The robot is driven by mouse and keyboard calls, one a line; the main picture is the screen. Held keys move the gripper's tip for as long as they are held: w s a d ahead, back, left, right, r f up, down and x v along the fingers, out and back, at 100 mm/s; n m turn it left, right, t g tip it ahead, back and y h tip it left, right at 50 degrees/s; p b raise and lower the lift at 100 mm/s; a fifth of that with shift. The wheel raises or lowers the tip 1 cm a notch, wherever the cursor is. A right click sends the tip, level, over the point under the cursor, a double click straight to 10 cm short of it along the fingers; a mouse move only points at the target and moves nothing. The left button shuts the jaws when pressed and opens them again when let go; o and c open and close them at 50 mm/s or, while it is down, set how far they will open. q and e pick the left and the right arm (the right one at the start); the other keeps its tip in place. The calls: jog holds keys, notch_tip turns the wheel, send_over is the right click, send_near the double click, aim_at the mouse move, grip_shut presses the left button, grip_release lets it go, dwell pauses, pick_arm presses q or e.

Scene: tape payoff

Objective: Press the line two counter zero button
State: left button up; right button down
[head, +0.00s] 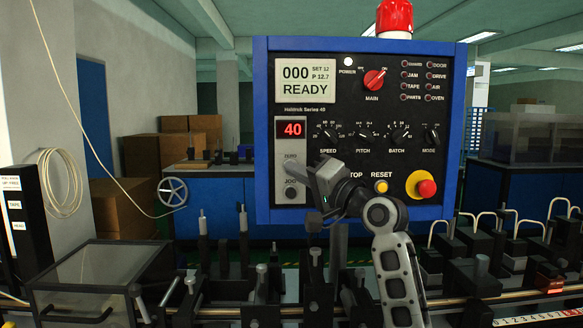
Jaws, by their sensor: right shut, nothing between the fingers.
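The control panel (350,212) is a black face in a blue frame. Its red counter display (290,129) reads 40, and a white screen (306,82) reads 000 and READY. The ZERO label (289,157) shows below the counter. The zero button under it is largely hidden by my right gripper (304,171), and I cannot tell whether they touch. The gripper is shut and empty, pointing up and left at the panel's lower left. My left gripper is not in view.
A dark jog button (291,193) sits just below. A yellow reset button (380,187), a red emergency stop (426,188) and several knobs share the panel. A clear-sided box (95,275) and a crowded bench of black fixtures lie in front.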

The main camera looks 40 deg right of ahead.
jog(key=s+a+p, duration=0.1)
jog(key=s+a, duration=0.3)
jog(key=shift+s, duration=0.3)
dwell(0.5)
dwell(0.6)
